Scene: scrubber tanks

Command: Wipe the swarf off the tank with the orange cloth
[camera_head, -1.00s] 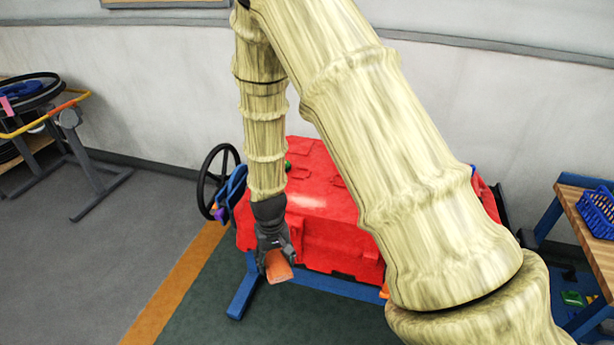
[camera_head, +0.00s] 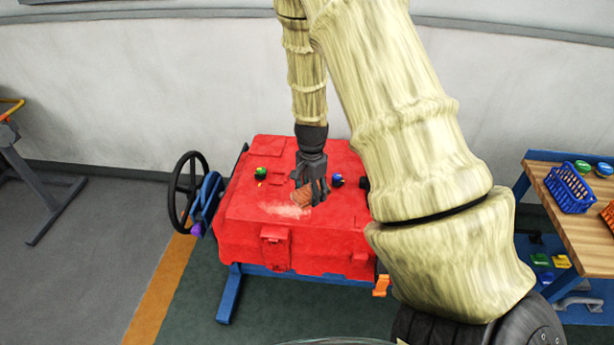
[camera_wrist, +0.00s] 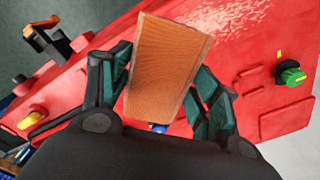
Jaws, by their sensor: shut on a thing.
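The red tank (camera_head: 240,215) rests on a blue stand in the middle of the head view. A pale smear of swarf (camera_head: 285,209) lies on its top, near the front. My gripper (camera_head: 308,190) is over the tank top, shut on the orange cloth (camera_head: 303,196), at the right end of the smear. In the wrist view the cloth (camera_wrist: 168,65) is a brown-orange block between the two fingers. The tank's red top (camera_wrist: 255,45) shows behind it.
A green knob (camera_head: 261,173) and a blue knob (camera_head: 337,180) stand on the tank top. A black handwheel (camera_head: 187,190) is at the tank's left. A wooden bench (camera_head: 560,215) with a blue basket (camera_head: 570,188) stands at right.

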